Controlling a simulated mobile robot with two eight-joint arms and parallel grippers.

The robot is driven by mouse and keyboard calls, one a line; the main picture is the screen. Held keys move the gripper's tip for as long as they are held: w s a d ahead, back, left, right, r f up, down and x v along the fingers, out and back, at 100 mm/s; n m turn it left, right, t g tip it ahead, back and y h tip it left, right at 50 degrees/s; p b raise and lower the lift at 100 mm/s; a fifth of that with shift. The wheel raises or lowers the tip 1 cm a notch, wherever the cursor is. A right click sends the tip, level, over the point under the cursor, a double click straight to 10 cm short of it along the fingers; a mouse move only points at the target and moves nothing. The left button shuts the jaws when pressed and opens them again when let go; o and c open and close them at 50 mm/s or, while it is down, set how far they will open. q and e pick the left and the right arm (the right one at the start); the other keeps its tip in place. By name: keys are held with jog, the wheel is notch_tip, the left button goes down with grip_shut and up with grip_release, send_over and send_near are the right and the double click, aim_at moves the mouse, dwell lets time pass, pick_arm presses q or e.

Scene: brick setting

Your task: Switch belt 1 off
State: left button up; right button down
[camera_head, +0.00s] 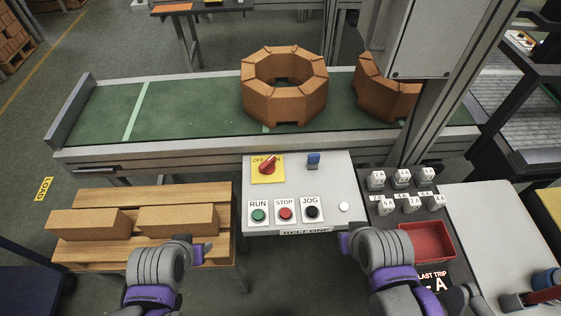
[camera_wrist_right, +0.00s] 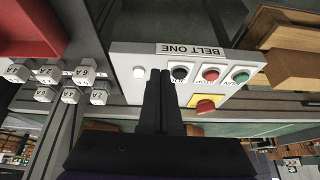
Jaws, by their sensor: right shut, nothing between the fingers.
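The white panel labelled BELT ONE (camera_head: 320,180) stands in front of the conveyor. It carries a green RUN button (camera_head: 259,215), a red STOP button (camera_head: 285,213) and a black JOG button (camera_head: 312,212). Behind them a red rotary switch (camera_head: 267,165) sits on a yellow OFF/ON plate; its handle leans up and right. The right wrist view shows the panel upside down, with the red STOP button (camera_wrist_right: 211,75). My right gripper (camera_wrist_right: 163,80) is shut and empty near the panel's right front corner. My left gripper (camera_head: 203,250) is left of the panel, above the pallet's front; its opening is unclear.
The green belt (camera_head: 180,110) carries an octagonal brick ring (camera_head: 284,92) and another partly hidden one. A wooden pallet (camera_head: 105,195) with bricks is at left. Labelled cubes (camera_head: 402,178) and a red tray (camera_head: 428,242) are at right.

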jog(key=w+a+m+y+b, duration=0.1)
jog(key=w+a+m+y, duration=0.2)
jog(key=w+m, duration=0.7)
jog(key=w+a+m+t+y+b, duration=0.1)
jog(key=w+a+m+y, duration=0.1)
jog(key=w+m, duration=0.8)
jog(key=shift+a+f+m+y+b, duration=0.15)
jog(key=shift+a+m+y+b, duration=0.4)
jog(key=shift+m, duration=2.75)
jog(key=shift+d, duration=0.1)
send_near(273, 163)
notch_tip(273, 163, down, 4)
jog(key=shift+d+f, duration=0.15)
jog(key=shift+d, duration=0.05)
jog(key=shift+w+a, duration=1.5)
